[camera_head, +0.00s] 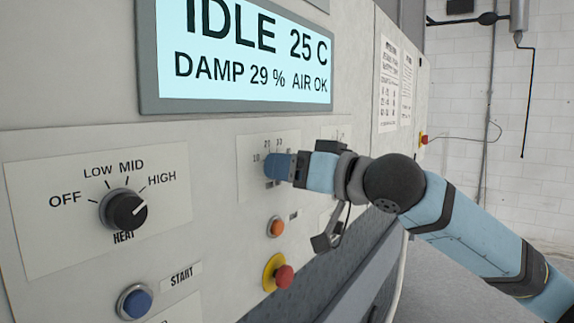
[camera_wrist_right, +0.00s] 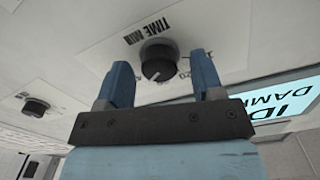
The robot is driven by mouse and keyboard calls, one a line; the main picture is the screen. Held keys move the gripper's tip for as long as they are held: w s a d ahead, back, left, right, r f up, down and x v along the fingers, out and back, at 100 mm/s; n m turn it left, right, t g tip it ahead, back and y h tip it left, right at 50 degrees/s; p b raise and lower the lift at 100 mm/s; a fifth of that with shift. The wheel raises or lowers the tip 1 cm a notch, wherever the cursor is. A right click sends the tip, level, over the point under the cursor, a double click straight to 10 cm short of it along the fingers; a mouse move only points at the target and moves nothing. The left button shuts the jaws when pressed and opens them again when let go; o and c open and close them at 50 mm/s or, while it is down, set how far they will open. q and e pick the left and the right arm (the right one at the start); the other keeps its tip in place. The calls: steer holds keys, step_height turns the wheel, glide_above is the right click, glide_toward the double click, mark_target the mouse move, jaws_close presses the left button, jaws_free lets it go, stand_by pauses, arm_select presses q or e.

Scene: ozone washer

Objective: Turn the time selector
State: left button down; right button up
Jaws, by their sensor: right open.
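The time selector (camera_wrist_right: 158,62) is a dark round knob with a pale pointer line, on a plate marked "TIME MIN" in the right wrist view. In the head view my right gripper hides the knob, and only part of its plate (camera_head: 253,147) with numbers shows. My right gripper (camera_head: 272,165) reaches the panel from the right. In the right wrist view the right gripper (camera_wrist_right: 160,82) is open, with one blue finger on each side of the knob. Gaps show between the knob and both fingers. My left gripper is not in view.
The heat knob (camera_head: 124,210) is on the left, pointing near HIGH. A blue start button (camera_head: 135,301), an orange button (camera_head: 276,227) and a red emergency button (camera_head: 283,277) sit lower on the panel. The display (camera_head: 245,55) above reads IDLE.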

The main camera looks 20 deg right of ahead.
steer(key=shift+w+a, duration=0.2)
steer(key=shift+w, duration=0.05)
steer(key=c, duration=0.9)
steer(key=n+p, duration=1.2)
steer(key=n, duration=0.3)
steer(key=shift+n, duration=0.4)
steer(key=shift+f, duration=0.1)
